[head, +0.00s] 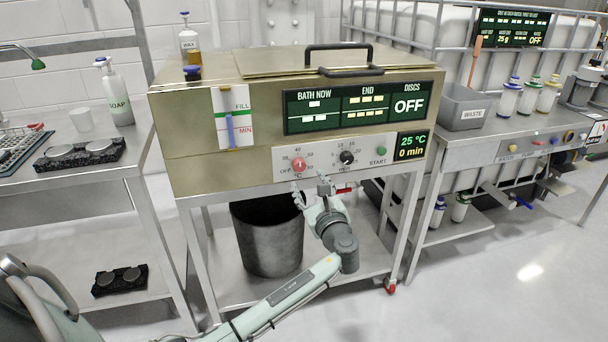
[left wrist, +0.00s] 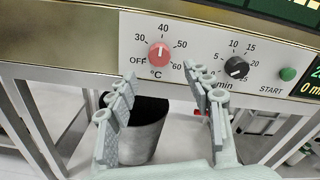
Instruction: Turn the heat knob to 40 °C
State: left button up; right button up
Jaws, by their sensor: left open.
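The red heat knob (head: 299,164) is on the bath's front panel, left of the black minute knob (head: 347,157). In the left wrist view the heat knob (left wrist: 158,54) has a scale from OFF through 30, 40, 50 to 60 °C, and its white mark appears to point up, near 40. The small display (head: 411,146) reads 25 °C and 0 min. My left gripper (head: 311,187) is open and empty, just below the panel. In the left wrist view its fingertips (left wrist: 160,75) are apart, below the heat knob and not visibly touching it.
The green START button (head: 381,152) is right of the minute knob. A dark bin (head: 268,237) stands on the shelf below. A soap bottle (head: 117,95) is on the left table, and a grey waste tray (head: 470,108) is on the right counter.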

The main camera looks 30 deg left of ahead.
pick_arm(q)
jog(key=v, duration=0.5)
jog(key=shift+s+d, duration=0.1)
dwell(0.4)
